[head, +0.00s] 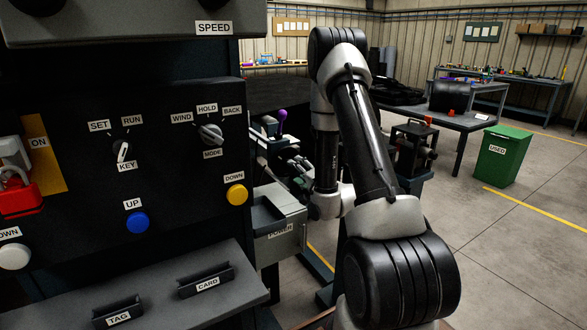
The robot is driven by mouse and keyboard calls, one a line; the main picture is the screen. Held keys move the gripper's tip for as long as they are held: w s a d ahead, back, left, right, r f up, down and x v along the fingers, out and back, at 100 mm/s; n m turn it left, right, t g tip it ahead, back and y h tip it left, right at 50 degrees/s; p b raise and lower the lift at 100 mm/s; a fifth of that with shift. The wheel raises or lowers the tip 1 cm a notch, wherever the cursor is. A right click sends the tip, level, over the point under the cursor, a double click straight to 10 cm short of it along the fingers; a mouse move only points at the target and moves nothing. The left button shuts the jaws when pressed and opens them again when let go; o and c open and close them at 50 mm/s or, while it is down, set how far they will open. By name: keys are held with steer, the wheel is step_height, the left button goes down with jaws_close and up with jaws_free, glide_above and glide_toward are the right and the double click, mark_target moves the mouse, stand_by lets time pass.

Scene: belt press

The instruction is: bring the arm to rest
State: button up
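My arm (365,140) rises from the lower right of the head view, bends at the elbow near the top, and comes down to a wrist (325,203). My gripper (298,174) is small and dark at the end of the wrist, pointing left beside the right edge of the control panel (75,200). It is just above and behind a grey box marked POWER (282,244). Its fingers are partly lost against dark machine parts, so I cannot tell whether it is open or shut, or whether it holds anything.
The panel carries a key switch (122,150), a mode knob (211,134), a blue button (137,222) and a yellow button (237,195). A red lock (18,197) is at the left. A green USED bin (504,155) stands right on open floor.

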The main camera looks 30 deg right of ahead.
steer(key=shift+s, duration=1)
